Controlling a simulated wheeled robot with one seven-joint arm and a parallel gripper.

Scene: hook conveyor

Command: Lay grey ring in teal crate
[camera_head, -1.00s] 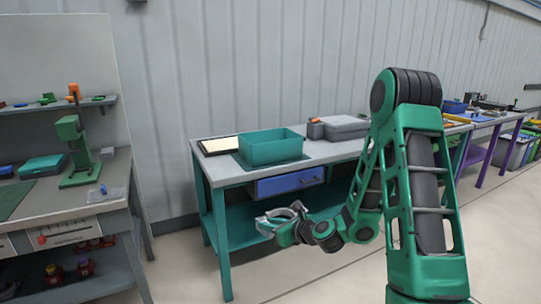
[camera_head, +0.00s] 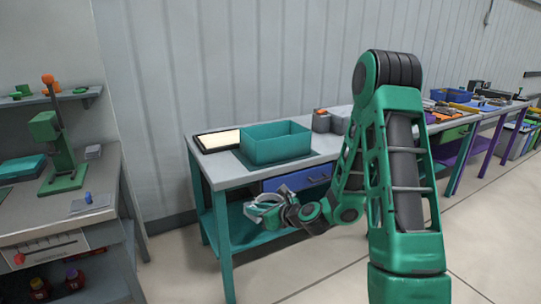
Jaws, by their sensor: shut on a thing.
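The teal crate (camera_head: 277,150) is an open box standing on the grey-topped table with teal legs, a little left of the picture's middle. My gripper (camera_head: 259,207) is in front of that table, lower than its top and below the crate in the picture. It is shut on the grey ring (camera_head: 266,197), which shows as a pale curved band at the jaws. The ring is small in view, and part of it is hidden by the jaws. The crate's floor is mostly hidden by its front wall.
A tablet-like panel (camera_head: 217,140) lies left of the crate, and a grey case (camera_head: 341,119) stands to its right. A blue drawer (camera_head: 297,179) hangs under the tabletop. Another workbench (camera_head: 70,214) with a green press stands at the left. Open floor lies between the benches.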

